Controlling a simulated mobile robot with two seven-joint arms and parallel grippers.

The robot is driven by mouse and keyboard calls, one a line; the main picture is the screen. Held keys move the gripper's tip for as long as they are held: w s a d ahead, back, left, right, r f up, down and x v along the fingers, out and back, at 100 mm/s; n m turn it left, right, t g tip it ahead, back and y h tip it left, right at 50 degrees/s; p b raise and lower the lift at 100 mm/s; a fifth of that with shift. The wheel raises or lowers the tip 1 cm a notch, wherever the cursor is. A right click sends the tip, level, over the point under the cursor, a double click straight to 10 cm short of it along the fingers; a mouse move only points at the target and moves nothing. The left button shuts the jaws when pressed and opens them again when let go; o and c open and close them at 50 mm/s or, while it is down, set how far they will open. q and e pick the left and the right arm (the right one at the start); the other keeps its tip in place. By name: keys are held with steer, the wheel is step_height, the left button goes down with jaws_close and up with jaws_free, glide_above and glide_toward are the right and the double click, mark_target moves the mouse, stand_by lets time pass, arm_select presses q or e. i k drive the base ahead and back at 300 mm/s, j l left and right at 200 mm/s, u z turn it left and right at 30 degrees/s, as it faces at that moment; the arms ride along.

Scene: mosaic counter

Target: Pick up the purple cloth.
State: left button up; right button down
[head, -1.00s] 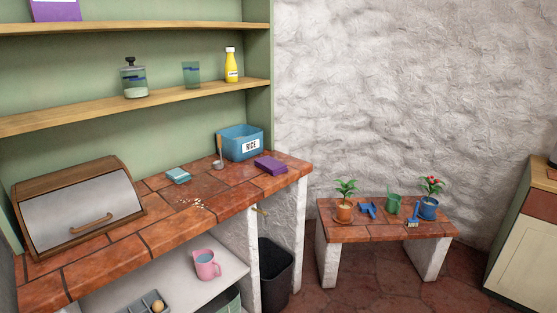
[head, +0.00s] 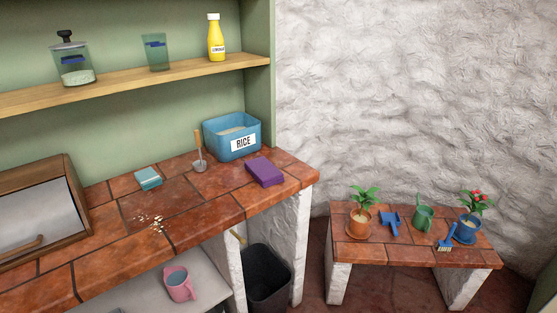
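The purple cloth (head: 264,172) lies folded on the red tiled counter (head: 188,223), near its right end. It sits in front of and to the right of the blue rice box (head: 232,137) and is fully in sight. Neither of my grippers shows in the head view.
A scoop (head: 199,155), a teal and white sponge-like block (head: 148,178), scattered crumbs (head: 154,222) and a bread box (head: 40,210) are on the counter. A pink jug (head: 179,284) stands below. A low bench (head: 410,250) with potted plants stands at right. Counter around the cloth is clear.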

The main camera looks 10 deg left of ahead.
mark_target(261, 169)
steer(key=i+l, duration=0.2)
steer(key=i, duration=0.2)
steer(key=i+l, duration=0.25)
steer(key=i, duration=0.2)
